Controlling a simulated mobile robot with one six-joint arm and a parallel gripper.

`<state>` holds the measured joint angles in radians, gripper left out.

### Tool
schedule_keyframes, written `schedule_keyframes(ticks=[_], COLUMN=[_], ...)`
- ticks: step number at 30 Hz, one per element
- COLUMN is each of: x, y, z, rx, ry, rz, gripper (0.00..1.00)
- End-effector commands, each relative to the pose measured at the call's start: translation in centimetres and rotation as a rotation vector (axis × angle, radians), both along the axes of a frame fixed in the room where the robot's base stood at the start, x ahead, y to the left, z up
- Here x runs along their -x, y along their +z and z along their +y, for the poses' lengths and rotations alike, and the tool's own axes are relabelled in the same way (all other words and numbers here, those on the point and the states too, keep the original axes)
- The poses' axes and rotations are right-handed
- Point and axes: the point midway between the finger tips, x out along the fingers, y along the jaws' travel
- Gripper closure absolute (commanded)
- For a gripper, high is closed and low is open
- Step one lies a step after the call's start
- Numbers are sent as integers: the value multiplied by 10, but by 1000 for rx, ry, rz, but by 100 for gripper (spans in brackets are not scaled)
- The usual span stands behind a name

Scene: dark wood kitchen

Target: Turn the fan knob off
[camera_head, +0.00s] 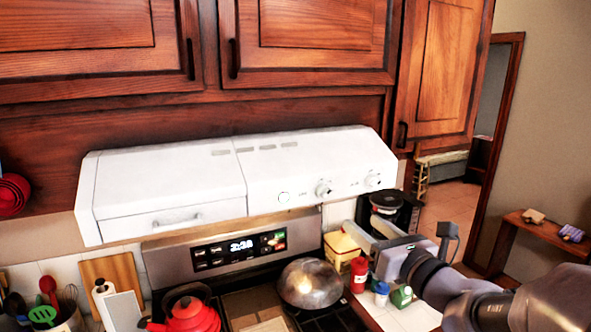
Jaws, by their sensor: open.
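A white range hood (165,184) hangs under the cabinets. The right half of its front has two round knobs, a left knob (324,188) and a right knob (373,179), with a small round button (284,197) to their left. The small labels beside the knobs are too blurred to read, so I cannot tell which is the fan knob. My gripper (368,232) is open, below the right end of the hood and apart from both knobs. It reaches in from the lower right, and nothing shows between its fingers.
Below are a stove with a lit clock panel (240,246), a red kettle (188,316) and a domed metal pan (310,284). A black coffee maker (387,203) and small bottles stand near my gripper. Wooden cabinets are above. The space before the hood's front is clear.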

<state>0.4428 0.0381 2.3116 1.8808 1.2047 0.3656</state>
Motion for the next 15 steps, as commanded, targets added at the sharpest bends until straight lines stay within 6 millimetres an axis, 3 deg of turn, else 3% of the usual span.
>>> schedule_keyframes(ticks=[5,15], x=[-34,-129], y=[-3,-2], z=[12,43], rx=[-3,1], ry=[3,3], rz=[2,0], gripper=[48,48])
